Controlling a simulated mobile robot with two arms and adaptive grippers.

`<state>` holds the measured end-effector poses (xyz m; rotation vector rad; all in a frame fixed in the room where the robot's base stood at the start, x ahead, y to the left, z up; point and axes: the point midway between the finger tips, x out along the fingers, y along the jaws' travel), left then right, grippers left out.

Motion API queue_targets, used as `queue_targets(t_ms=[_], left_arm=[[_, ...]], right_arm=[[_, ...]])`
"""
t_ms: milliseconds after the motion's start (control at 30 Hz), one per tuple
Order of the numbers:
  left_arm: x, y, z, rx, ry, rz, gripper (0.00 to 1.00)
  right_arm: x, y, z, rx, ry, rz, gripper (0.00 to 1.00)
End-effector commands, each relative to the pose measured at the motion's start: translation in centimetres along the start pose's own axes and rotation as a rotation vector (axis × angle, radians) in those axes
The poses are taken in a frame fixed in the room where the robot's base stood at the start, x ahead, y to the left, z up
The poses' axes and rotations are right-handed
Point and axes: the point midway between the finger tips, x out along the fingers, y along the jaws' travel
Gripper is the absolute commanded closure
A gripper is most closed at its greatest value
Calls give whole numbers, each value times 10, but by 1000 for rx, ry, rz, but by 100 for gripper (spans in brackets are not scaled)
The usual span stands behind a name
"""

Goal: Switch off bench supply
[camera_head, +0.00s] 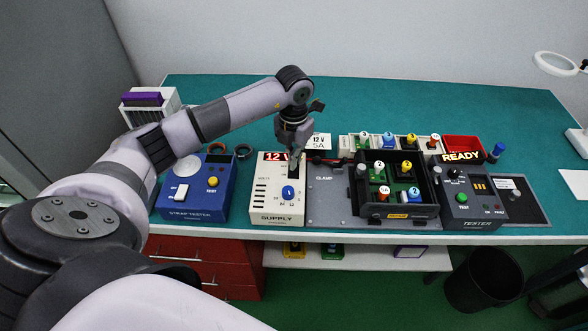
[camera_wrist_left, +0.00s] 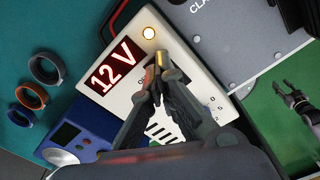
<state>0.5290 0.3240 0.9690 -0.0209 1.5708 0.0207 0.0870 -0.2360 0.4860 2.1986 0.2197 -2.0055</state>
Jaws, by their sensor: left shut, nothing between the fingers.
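The bench supply (camera_head: 277,212) is a cream box labelled SUPPLY on the teal bench, with a lit red 12 V display, a blue knob and vent slots. My left gripper (camera_head: 296,168) is over its upper right part, fingers shut with nothing between them. A dark gripper, likely my right (camera_wrist_left: 297,100), shows at the right edge.
A blue strap tester (camera_head: 196,196) stands left of the supply. Right of it are a grey clamp plate (camera_head: 326,205), a black tray with coloured knobs (camera_head: 400,212) and a dark tester (camera_head: 472,207) reading READY.

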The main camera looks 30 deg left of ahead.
Motion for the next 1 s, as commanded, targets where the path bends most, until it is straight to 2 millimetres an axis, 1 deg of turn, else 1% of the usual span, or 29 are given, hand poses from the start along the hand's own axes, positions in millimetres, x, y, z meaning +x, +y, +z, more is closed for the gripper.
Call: queue_targets(t_ms=[367, 533, 667, 1000], left_arm=[[7, 0, 0, 0, 1, 0, 100], [5, 0, -1, 0, 3, 0, 100], [-3, 0, -1, 1, 3, 0, 100], [-32, 0, 0, 0, 0, 1, 100]], right_arm=[[5, 0, 0, 0, 0, 0, 60], [3, 0, 0, 0, 0, 0, 60], [-2, 0, 0, 0, 0, 0, 60], [-20, 0, -2, 0, 0, 0, 60]])
